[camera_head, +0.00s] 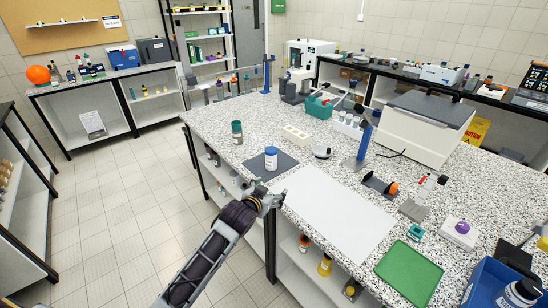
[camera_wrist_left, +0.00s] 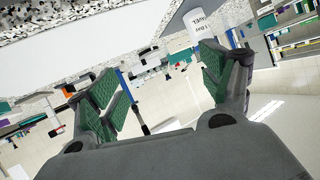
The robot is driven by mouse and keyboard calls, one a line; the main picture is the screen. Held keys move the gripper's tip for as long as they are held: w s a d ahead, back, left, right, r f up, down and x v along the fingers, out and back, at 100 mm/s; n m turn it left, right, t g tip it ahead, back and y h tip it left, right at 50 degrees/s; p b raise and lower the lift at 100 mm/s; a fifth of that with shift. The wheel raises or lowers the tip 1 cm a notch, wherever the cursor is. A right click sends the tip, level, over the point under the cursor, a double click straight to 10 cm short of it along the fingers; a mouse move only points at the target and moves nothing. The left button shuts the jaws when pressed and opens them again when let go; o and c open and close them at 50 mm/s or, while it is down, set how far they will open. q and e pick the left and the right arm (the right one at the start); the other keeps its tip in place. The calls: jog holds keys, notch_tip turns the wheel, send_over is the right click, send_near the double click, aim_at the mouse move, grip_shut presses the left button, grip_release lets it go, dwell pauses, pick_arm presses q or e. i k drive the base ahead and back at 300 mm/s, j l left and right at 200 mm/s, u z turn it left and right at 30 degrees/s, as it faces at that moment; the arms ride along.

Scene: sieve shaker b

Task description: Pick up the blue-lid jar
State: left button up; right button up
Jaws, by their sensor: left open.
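The blue-lid jar (camera_head: 271,159), white with a blue cap, stands upright on a dark grey mat (camera_head: 284,168) near the front edge of the speckled bench. My left gripper (camera_head: 272,195) is open and empty at the bench edge, in front of the jar and apart from it. In the left wrist view, the jar's white labelled body (camera_wrist_left: 198,24) shows at the top, beyond the green-padded fingers (camera_wrist_left: 160,88) and nearer the right one. Its lid is not clear there. My right gripper is not in view.
A teal-capped jar (camera_head: 237,132) stands left of the mat. A white sheet (camera_head: 335,210) lies right of it, with a green mat (camera_head: 409,273) farther right. A blue stand (camera_head: 364,140) and a large grey-lidded box (camera_head: 425,125) stand behind.

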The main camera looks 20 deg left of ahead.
aim_at(272, 162)
jog(key=i+j+z, duration=0.15)
jog(key=j, duration=0.25)
jog(key=j+z, duration=0.15)
jog(key=j, duration=0.25)
jog(key=i+j+z, duration=0.15)
jog(key=j, duration=0.3)
